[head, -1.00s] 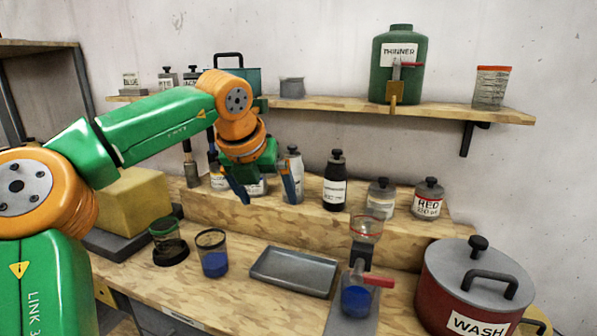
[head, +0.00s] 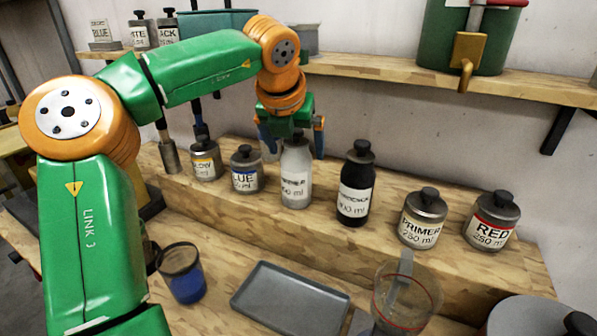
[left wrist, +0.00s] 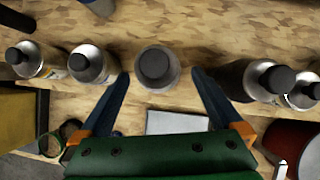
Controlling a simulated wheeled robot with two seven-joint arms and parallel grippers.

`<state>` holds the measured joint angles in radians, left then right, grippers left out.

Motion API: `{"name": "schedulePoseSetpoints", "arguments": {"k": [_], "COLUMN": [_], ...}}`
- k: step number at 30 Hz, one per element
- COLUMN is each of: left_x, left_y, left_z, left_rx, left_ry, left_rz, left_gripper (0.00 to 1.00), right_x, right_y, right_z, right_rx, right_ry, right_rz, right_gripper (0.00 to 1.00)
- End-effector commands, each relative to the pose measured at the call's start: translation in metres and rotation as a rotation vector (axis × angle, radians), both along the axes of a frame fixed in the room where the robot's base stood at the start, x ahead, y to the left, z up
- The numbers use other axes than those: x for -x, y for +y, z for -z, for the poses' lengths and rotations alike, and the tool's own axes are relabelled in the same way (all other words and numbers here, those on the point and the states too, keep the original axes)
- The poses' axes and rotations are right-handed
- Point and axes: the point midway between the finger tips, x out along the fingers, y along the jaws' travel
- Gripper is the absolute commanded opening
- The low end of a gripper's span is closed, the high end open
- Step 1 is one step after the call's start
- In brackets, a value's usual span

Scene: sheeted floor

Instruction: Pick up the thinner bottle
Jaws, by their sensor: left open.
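The thinner bottle (head: 296,180) is a pale grey-white bottle with a dark cap and a partly readable white label. It stands upright on the wooden step between the blue tin and a black bottle (head: 355,188). My left gripper (head: 292,148) is open above it, its blue fingers on either side of the bottle's top. In the left wrist view the bottle (left wrist: 155,68) shows from above between the spread fingers (left wrist: 160,75), with a visible gap on each side. My right gripper is not in view.
The blue tin (head: 247,170) and yellow tin (head: 206,160) stand left; primer (head: 423,220) and red (head: 491,222) tins stand right. Below lie a grey tray (head: 290,302) and a cup of blue liquid (head: 182,275). A green container (head: 430,40) sits on the shelf (head: 400,78).

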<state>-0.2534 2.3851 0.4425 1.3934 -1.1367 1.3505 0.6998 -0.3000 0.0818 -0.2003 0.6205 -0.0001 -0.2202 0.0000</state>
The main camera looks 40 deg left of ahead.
Motion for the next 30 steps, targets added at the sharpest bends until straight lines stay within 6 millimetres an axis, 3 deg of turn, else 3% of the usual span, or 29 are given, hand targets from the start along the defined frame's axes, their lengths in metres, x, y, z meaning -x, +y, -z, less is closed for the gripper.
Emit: {"name": "schedulePoseSetpoints", "arguments": {"k": [6,14,25,30], "left_x": [-0.012,-0.015,-0.015,-0.016], "left_y": [0.01,0.012,0.011,0.011], "left_z": [0.036,0.042,0.041,0.04], "left_rx": [0.003,0.002,0.001,0.001], "left_ry": [0.002,-0.002,-0.003,-0.004], "left_rz": [0.0,-0.001,-0.001,-0.001], "left_gripper": [1.0,1.0,0.0,0.0], "right_x": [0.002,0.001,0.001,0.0], "right_y": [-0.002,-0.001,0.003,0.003], "right_z": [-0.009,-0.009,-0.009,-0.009], "right_rx": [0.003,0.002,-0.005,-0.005], "right_ry": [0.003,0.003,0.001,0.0], "right_rz": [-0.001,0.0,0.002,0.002], "right_gripper": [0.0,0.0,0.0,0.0]}}
